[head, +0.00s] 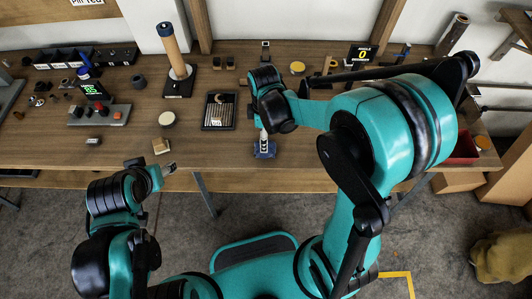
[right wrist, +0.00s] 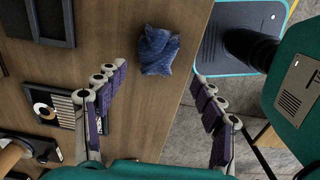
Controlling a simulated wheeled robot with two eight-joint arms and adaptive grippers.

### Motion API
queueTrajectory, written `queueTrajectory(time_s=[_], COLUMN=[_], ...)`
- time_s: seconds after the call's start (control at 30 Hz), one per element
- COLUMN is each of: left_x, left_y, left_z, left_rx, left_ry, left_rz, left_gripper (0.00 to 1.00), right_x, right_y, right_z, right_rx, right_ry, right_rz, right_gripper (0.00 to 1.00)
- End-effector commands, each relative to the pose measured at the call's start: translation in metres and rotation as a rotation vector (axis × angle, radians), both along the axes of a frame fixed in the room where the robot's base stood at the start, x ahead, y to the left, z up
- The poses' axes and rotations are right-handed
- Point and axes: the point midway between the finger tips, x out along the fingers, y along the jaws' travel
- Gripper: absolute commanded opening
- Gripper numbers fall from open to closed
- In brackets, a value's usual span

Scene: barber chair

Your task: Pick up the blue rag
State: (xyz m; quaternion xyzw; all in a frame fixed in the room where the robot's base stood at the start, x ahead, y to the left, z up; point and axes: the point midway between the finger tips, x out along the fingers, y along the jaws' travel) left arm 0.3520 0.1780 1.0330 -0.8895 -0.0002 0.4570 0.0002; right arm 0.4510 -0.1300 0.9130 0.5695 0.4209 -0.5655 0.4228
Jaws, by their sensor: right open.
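The blue rag (head: 264,151) lies crumpled on the wooden workbench (head: 340,145), close to its front edge. It shows in full in the right wrist view (right wrist: 158,50), ahead of the right fingertips. My right gripper (right wrist: 160,74) is open and empty, its fingers spread wide. One finger is over the bench and the other is over the floor past the edge. In the head view only a small pale part of the right gripper (head: 263,133) shows, at the rag's far side. My left gripper (head: 169,168) is just off the bench's front edge; its finger opening is too small to judge.
Left of the rag is a black tray (head: 205,124) with a round piece and thin sticks. A small wooden block (head: 160,146) and a round disc (head: 167,119) sit further left. A red bin (head: 462,150) is at the right. Bench around the rag is clear.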

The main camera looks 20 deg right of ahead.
Motion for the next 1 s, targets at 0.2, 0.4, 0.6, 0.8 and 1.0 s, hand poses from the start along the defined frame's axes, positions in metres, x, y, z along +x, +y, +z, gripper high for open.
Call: queueTrajectory(time_s=[0.2, 0.4, 0.6, 0.8, 1.0], left_x=[0.000, 0.000, 0.000, 0.000, 0.000], left_y=[0.000, 0.000, 0.000, 0.000, 0.000], left_z=[-0.010, -0.020, -0.037, -0.037, -0.037], left_rx=[0.000, 0.000, 0.000, 0.000, 0.000], left_ry=[0.000, 0.000, 0.000, 0.000, 0.000], left_rz=[0.000, 0.000, 0.000, 0.000, 0.000], left_gripper=[0.54, 0.54, 0.54, 0.54, 0.54], right_x=[0.001, 0.002, 0.004, 0.004, 0.004], right_y=[0.000, -0.002, -0.004, -0.004, -0.004], right_z=[-0.025, -0.044, -0.076, -0.080, -0.079], right_rx=[-0.001, 0.000, -0.001, -0.001, -0.001], right_ry=[0.008, 0.006, 0.005, 0.005, 0.005], right_rz=[0.015, 0.013, 0.013, 0.013, 0.013], right_gripper=[0.69, 0.69, 0.69, 0.69, 0.37])
